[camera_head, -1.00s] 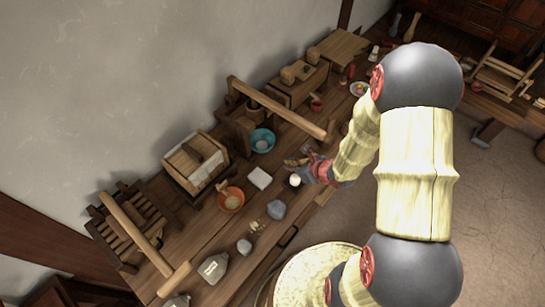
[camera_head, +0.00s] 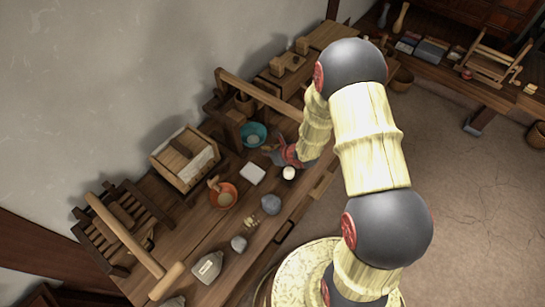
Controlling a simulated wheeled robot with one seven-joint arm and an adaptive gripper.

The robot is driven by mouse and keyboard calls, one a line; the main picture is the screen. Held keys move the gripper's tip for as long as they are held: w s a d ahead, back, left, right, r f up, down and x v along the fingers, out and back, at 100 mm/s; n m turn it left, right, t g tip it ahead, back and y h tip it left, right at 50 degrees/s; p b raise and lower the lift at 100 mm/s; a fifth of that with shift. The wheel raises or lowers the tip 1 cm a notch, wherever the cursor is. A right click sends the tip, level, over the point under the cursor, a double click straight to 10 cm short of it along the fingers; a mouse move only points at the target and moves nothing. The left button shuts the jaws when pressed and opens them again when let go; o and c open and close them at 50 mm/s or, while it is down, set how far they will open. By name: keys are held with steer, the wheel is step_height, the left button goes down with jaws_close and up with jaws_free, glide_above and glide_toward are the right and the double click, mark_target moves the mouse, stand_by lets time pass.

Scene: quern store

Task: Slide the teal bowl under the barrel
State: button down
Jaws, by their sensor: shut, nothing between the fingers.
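The teal bowl (camera_head: 253,134) stands on the long wooden bench, with something pale inside it. It is close beside a wooden lever press (camera_head: 232,122) with a long beam. A small dark round wooden part (camera_head: 243,102) under the beam may be the barrel; I cannot tell surely. The bowl appears in front of the press, not beneath that part. My gripper (camera_head: 270,151) is shut and empty, just to the lower right of the bowl. Its tips are small in the picture, and I cannot tell whether they touch the rim.
A white block (camera_head: 252,173), a white round pot (camera_head: 289,173) and an orange bowl (camera_head: 223,196) stand nearby on the bench. A wooden box with cloth (camera_head: 185,156) is to the left. Grey stones (camera_head: 271,204) and a labelled bottle (camera_head: 207,266) lie nearer. My arm hides part of the bench.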

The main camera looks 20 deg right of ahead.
mark_target(258, 145)
steer(key=shift+w+a, duration=0.2)
steer(key=shift+w, duration=0.25)
steer(key=w, duration=0.1)
steer(key=w+a+b, duration=0.1)
steer(key=w, duration=0.1)
steer(key=shift+a, duration=0.2)
steer(key=shift+d, duration=0.15)
